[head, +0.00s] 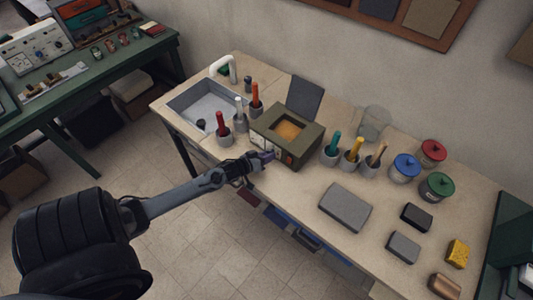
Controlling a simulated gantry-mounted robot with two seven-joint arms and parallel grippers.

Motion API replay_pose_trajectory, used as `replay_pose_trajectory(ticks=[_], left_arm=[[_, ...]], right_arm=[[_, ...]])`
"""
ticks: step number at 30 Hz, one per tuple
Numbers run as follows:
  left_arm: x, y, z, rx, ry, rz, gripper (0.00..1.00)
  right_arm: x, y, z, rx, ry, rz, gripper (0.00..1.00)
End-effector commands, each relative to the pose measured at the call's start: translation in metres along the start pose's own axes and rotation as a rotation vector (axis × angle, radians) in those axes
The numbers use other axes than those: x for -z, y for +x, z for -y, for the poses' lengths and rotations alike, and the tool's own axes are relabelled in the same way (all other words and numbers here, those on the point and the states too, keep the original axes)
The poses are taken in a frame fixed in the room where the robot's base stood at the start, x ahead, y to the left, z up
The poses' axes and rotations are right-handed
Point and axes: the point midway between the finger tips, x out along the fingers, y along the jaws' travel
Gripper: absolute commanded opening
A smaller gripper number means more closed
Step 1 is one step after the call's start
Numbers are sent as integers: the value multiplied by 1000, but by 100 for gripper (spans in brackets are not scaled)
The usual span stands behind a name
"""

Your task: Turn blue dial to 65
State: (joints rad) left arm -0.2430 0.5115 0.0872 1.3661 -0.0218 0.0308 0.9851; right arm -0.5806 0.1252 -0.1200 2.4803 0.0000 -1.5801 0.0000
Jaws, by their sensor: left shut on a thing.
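An olive box-shaped device (314,138) with an open grey lid (305,98) and an orange-lit inside stands on the pale bench. Its front face has light panels and a small red part (288,159). The blue dial (269,155) shows as a small bluish-purple patch low on that front, mostly hidden by my gripper. My left gripper (264,158) reaches in from the left and is shut on the dial. The dial's marks and its setting are too small to read. My right gripper is not in view.
Cups with coloured handles (330,156) stand right of the device, and others stand left by the sink (198,100). A grey slab (345,207), lidded jars (405,167) and small blocks (403,247) lie to the right. A drawer handle (306,240) sticks out below the bench's front edge.

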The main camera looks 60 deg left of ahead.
Motion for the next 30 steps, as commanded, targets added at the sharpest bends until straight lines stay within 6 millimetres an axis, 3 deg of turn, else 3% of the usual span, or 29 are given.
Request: replay_pose_trajectory(ticks=[17,18,22,23,30], left_arm=[[1,0,-1,16,44,-3,1],[1,0,-1,16,44,-4,33],[1,0,-1,16,44,-3,53],[1,0,-1,16,44,-3,56],[0,0,0,17,43,-2,56]], right_arm=[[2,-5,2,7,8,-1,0],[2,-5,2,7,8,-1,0],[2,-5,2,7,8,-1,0],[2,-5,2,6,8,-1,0],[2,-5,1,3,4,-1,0]])
